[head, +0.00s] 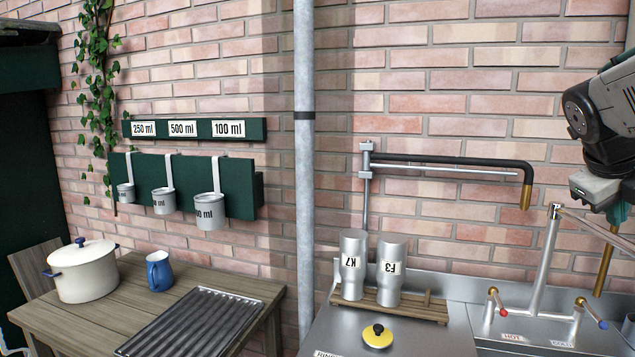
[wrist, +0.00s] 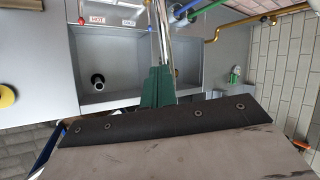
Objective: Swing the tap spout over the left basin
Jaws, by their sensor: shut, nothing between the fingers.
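The chrome tap stands at the right in the head view, with its upright post (head: 545,262) behind the sink. Its spout (head: 590,227) runs from the post top toward the right edge, passing below my gripper (head: 620,212). In the wrist view the spout (wrist: 162,35) comes down from the top edge to the fingertips of my gripper (wrist: 158,72). My gripper's green fingers are shut with nothing between them. They are close to the spout; whether they touch it is unclear. A grey basin (wrist: 120,58) with a dark round drain (wrist: 97,81) lies below, left of the fingers.
A black wall arm (head: 450,160) with a brass nozzle (head: 525,195) hangs left of my gripper. A brass pipe (wrist: 255,20) and a small green item (wrist: 235,74) are at right in the wrist view.

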